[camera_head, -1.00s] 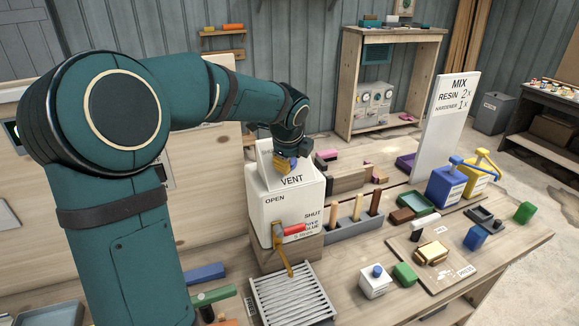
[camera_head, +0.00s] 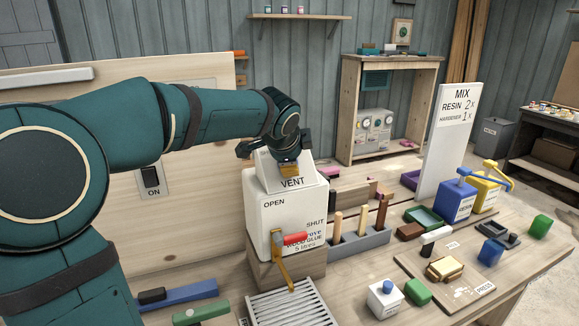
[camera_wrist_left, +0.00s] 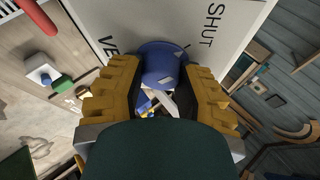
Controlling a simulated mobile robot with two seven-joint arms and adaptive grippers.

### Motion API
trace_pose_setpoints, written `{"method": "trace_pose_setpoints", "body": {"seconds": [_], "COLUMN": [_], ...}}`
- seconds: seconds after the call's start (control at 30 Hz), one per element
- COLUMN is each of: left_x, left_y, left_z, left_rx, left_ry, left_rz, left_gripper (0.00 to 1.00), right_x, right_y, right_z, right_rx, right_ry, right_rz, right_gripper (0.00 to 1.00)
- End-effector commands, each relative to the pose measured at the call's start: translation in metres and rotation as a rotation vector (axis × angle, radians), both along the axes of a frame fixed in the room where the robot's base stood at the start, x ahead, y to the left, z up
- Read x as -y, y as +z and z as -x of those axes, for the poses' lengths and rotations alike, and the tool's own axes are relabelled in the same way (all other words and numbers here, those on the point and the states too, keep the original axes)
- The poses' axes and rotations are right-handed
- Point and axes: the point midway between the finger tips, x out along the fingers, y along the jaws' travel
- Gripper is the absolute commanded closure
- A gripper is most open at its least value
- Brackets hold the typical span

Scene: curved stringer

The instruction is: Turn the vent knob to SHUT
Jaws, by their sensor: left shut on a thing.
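The white wood glue box (camera_head: 285,225) stands on a wooden block. VENT is printed on its upper step, with OPEN at left and SHUT at right on its front. My left gripper (camera_head: 289,170) is at the top of the box, just above the VENT label. In the left wrist view the yellow fingers of the gripper (camera_wrist_left: 158,95) close on both sides of the round blue vent knob (camera_wrist_left: 162,62). A white bar shows below the knob; I cannot tell clearly which label it points to. In the head view the gripper hides the knob. My right gripper is out of view.
A red-handled tap (camera_head: 292,239) sticks out of the box front above a slatted grate (camera_head: 290,308). A grey rack (camera_head: 360,243) with wooden handles stands close at right. A wall switch (camera_head: 151,180) reads ON. The MIX sign (camera_head: 447,140) stands farther right.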

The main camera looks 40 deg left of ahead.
Motion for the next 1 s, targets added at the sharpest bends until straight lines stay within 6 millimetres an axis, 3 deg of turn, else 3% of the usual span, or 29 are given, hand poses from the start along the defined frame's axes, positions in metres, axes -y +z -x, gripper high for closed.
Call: {"method": "trace_pose_setpoints", "body": {"seconds": [0.5,0.53,0.6,1.0], "left_x": [0.0012,0.0012,0.0010,0.0022], "left_y": [-0.0027,-0.0027,-0.0023,0.0040], "left_z": [0.0000,0.0000,0.0000,0.0026], "left_rx": [0.005,0.005,0.005,0.010], "left_ry": [0.010,0.010,0.011,0.010], "left_rz": [0.008,0.008,0.007,0.005], "left_gripper": [1.00,0.53,0.31,0.31], "right_x": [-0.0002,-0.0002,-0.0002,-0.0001], "right_y": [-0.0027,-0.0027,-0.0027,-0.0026], "right_z": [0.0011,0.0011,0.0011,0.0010], "right_rx": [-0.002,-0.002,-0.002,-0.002], "right_ry": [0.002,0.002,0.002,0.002], "right_rz": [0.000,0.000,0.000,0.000], "right_gripper": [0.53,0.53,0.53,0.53]}}
